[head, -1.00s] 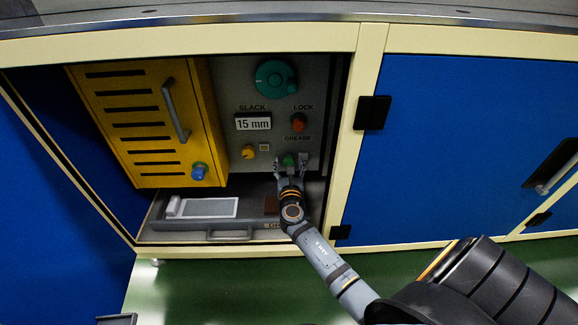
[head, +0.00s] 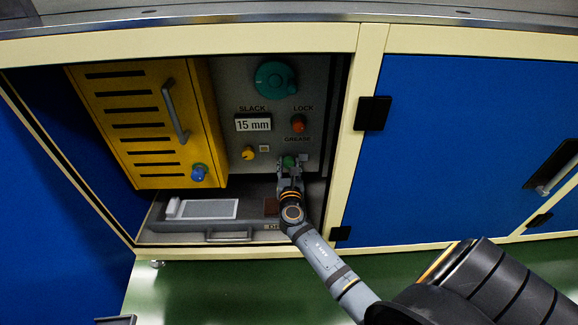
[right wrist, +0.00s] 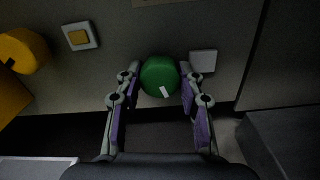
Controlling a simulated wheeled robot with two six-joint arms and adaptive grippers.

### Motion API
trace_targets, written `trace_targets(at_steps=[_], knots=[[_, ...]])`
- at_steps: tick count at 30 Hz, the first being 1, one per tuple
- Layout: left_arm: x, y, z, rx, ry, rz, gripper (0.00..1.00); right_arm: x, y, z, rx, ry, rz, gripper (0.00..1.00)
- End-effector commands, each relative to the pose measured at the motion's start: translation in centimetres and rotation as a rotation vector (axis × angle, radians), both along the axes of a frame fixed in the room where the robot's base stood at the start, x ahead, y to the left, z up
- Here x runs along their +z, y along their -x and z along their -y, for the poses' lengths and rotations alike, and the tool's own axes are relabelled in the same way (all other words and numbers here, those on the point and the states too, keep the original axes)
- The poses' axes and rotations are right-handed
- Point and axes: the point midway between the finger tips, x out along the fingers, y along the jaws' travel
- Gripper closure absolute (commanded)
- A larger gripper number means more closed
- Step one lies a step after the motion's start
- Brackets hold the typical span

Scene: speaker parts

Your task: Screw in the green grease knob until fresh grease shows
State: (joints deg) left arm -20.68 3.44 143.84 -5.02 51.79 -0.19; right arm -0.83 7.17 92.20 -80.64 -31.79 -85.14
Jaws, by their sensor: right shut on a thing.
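The green grease knob (head: 288,161) sits low on the grey panel under the GREASE label. In the right wrist view the knob (right wrist: 160,77) shows as a round green cap with a white mark at its lower right. My right gripper (head: 289,168) is shut on the knob, with a finger on each side of it; the fingers (right wrist: 159,85) also show in the right wrist view. A small pale square (right wrist: 203,61) beside the knob looks blank, and I see no grease colour on it. My left gripper is not in view.
The panel also carries a teal dial (head: 270,78), a red-orange LOCK knob (head: 298,122), a yellow knob (head: 248,152) and a 15 mm SLACK display (head: 253,124). A yellow slotted cover (head: 135,100) stands left. A grey drawer (head: 180,226) lies below.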

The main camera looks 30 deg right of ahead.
Motion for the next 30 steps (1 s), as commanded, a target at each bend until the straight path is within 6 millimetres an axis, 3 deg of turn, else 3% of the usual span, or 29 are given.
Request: trace_targets(at_steps=[18, 30], knots=[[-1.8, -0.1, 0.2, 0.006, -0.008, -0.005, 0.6, -0.1, 0.0, -0.1, -0.001, -0.417, 0.255, 0.94], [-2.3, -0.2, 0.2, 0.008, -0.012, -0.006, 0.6, 0.0, 0.0, -0.1, -0.001, -0.553, 0.339, 0.94]])
